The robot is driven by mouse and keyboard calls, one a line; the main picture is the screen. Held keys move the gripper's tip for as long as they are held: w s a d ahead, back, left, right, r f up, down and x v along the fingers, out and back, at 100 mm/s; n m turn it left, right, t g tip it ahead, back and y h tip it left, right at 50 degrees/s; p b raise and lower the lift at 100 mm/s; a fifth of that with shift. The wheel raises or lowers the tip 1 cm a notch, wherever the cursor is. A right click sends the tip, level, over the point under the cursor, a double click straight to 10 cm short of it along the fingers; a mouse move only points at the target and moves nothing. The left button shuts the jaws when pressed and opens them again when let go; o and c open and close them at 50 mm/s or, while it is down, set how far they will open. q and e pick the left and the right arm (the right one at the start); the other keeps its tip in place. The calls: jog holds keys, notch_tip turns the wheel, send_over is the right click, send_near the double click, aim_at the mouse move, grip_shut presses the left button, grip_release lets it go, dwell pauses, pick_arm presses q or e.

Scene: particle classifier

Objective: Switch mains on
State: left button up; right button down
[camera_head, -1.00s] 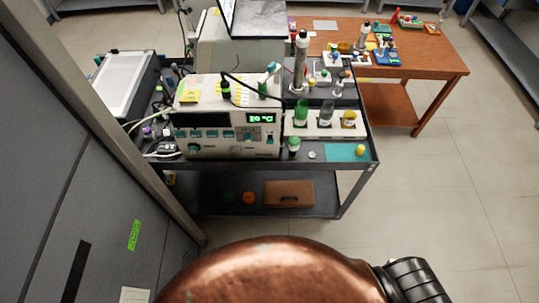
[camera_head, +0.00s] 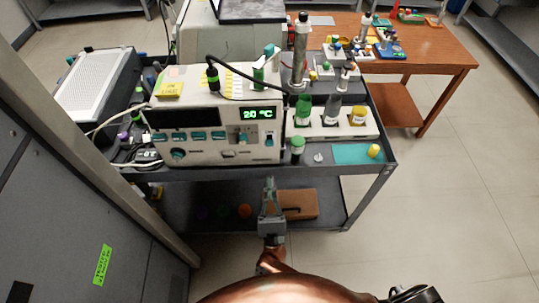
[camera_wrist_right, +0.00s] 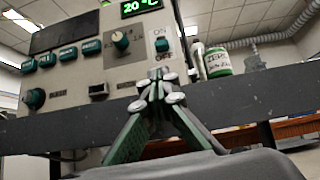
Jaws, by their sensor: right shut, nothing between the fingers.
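The classifier unit (camera_head: 215,117) is a pale box with a green "20 °C" display, on the top of the dark cart. Its ON/OFF switch (camera_wrist_right: 162,45) is a small dark part between the ON and OFF labels, right of a teal knob (camera_wrist_right: 120,40). The switch is too small to tell which way it is set. My right gripper (camera_head: 269,183) is shut and empty, in front of the cart's top edge and below the unit's right side. In the right wrist view its fingertips (camera_wrist_right: 160,84) appear below the switch, apart from it. My left gripper is not in view.
The cart's top edge (camera_wrist_right: 240,95) runs across behind my fingers. Green-capped bottles (camera_head: 303,108) and a white rack (camera_head: 330,125) stand right of the unit. A brown case (camera_head: 300,204) lies on the lower shelf. A tall grey cabinet (camera_head: 60,190) stands close on the left.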

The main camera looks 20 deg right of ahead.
aim_at(269, 143)
jog(key=shift+s+d+m+h, duration=0.2)
jog(key=shift+m+h, duration=0.2)
jog(key=shift+m, duration=0.2)
jog(key=shift+w, duration=0.1)
jog(key=p+x, duration=0.1)
jog(key=x, duration=0.9)
jog(key=shift+f, duration=0.1)
